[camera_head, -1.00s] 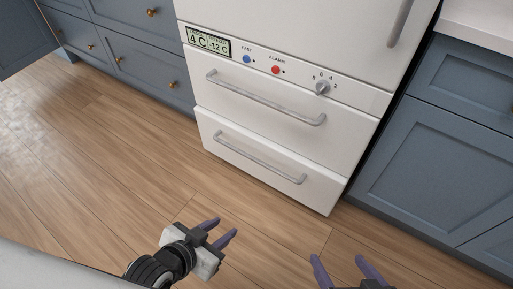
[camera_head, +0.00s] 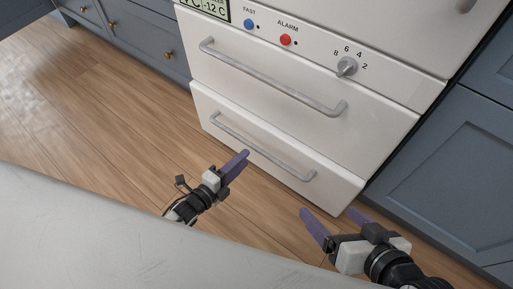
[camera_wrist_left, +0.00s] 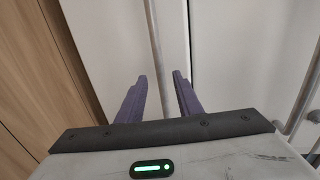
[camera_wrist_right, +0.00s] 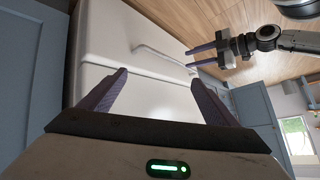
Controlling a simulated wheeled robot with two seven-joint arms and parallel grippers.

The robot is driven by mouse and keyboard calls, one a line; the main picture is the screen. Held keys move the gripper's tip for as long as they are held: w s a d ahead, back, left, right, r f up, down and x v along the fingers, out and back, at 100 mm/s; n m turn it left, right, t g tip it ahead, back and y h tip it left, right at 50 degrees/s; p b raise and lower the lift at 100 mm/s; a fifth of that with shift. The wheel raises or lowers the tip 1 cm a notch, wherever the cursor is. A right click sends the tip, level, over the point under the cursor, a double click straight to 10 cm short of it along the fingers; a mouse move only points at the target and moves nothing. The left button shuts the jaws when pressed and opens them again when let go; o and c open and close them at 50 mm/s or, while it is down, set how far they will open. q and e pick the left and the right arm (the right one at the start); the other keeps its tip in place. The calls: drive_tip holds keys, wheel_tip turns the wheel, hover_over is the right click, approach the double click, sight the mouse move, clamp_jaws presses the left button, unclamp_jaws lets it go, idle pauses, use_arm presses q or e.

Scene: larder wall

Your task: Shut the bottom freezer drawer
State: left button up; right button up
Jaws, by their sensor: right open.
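The bottom freezer drawer (camera_head: 225,139) is white, with a grey bar handle (camera_head: 262,150). Its front appears to stand out a little from the drawer above. My left gripper (camera_head: 243,160) is in front of this handle, fingers pointing at the drawer. In the left wrist view the handle bar (camera_wrist_left: 154,45) runs between the open fingertips (camera_wrist_left: 160,77); contact cannot be told. My right gripper (camera_head: 330,213) is open and empty, in front of the drawer's lower right corner. The right wrist view shows its spread fingers (camera_wrist_right: 160,80) facing the white front.
The upper drawer (camera_head: 300,125) with its own handle (camera_head: 270,82) is above, under a panel with a knob (camera_head: 347,66). Blue cabinets (camera_head: 445,165) stand at the right, others (camera_head: 150,45) at the left. A pale surface (camera_head: 130,235) crosses the foreground. Wooden floor (camera_head: 110,125) is clear at left.

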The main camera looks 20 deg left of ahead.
sight(254, 149)
use_arm(q)
drive_tip(key=b+x, duration=0.3)
drive_tip(key=x, duration=0.4)
drive_tip(key=shift+f, duration=0.15)
drive_tip(key=shift+w+d, duration=0.1)
drive_tip(key=shift+w, duration=0.35)
use_arm(e)
drive_tip(key=a+r+y, duration=0.1)
drive_tip(key=a+r+t, duration=0.1)
drive_tip(key=r, duration=0.1)
drive_tip(key=shift+w+y, duration=0.15)
drive_tip(key=shift+y, duration=0.25)
use_arm(q)
clamp_jaws()
